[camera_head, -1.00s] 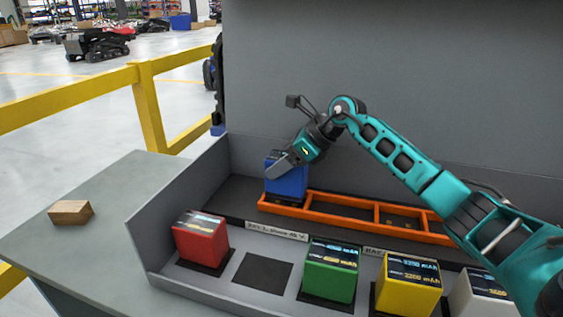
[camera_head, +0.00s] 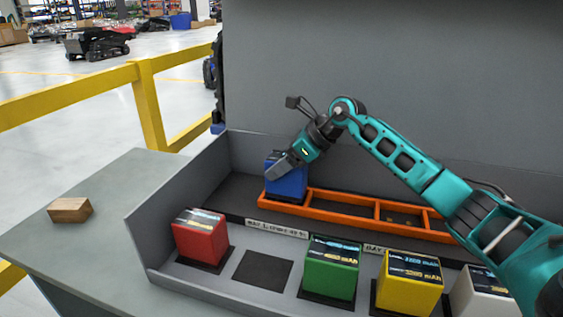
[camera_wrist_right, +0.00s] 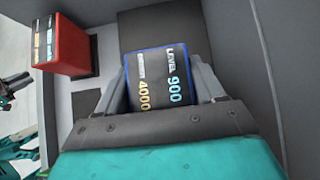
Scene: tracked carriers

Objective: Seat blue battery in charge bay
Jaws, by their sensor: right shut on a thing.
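The blue battery (camera_head: 287,184) is upright at the left end of the orange rack (camera_head: 345,216), in its leftmost bay. Its lower edge meets the front rail; I cannot tell whether it rests on the bay floor. My right gripper (camera_head: 283,166) is shut on the battery from above, a finger across its side. In the right wrist view the battery's dark top (camera_wrist_right: 158,80) with its printed label sits between the fingers. A dark and teal part, seemingly my left arm, shows at the left edge there; its jaws are unclear.
Red (camera_head: 201,238), green (camera_head: 332,267), yellow (camera_head: 408,283) and white (camera_head: 482,292) batteries stand in the front row. An empty dark pad (camera_head: 262,271) lies between red and green. Grey walls border the tray. A wooden block (camera_head: 70,210) lies on the left tabletop.

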